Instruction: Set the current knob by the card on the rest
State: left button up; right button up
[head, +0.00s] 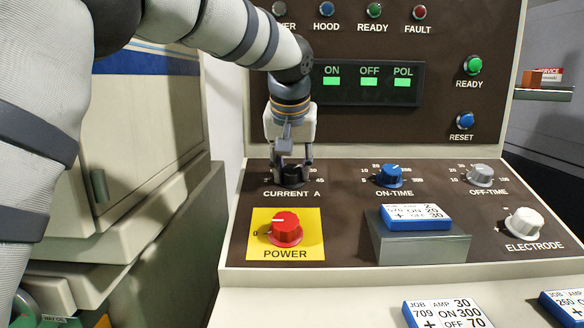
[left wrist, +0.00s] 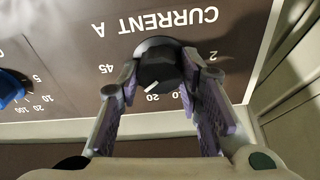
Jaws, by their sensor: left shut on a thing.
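The black current knob (head: 292,173) sits on the sloped panel above the label CURRENT A. My left gripper (head: 293,164) reaches down from above and is shut on it. In the left wrist view the knob (left wrist: 157,66) stands between both fingers, and its white pointer line lies towards a mark that looks like 20. The scale's ends read 2 and 45. The card (head: 416,217), white with a blue edge, lies on the grey rest (head: 420,246). Its lower lines seem to read ON 20 and OFF 30; its top line is hard to read. My right gripper is out of view.
Beside the current knob are the blue on-time knob (head: 389,176) and grey off-time knob (head: 481,176). Below are the red power knob (head: 285,229) and white electrode knob (head: 524,222). Other job cards (head: 445,314) lie in front. The display (head: 368,83) shows ON, OFF and POL lit green.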

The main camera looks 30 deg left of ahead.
pick_arm(q)
jog(key=n, duration=0.7)
jog(key=shift+g+y, duration=0.3)
jog(key=n, duration=0.4)
jog(key=shift+f+g, duration=0.1)
jog(key=shift+g, duration=0.2)
jog(key=n, duration=0.3)
jog(key=n+g, duration=0.1)
jog(key=n, duration=0.3)
jog(key=shift+f+b, duration=0.1)
jog(key=shift+b, duration=0.25)
jog(key=n, duration=0.7)
jog(key=shift+n+g+b, duration=0.3)
jog(key=shift+b, duration=0.05)
jog(key=shift+n+h, duration=0.5)
jog(key=shift+n, duration=0.9)
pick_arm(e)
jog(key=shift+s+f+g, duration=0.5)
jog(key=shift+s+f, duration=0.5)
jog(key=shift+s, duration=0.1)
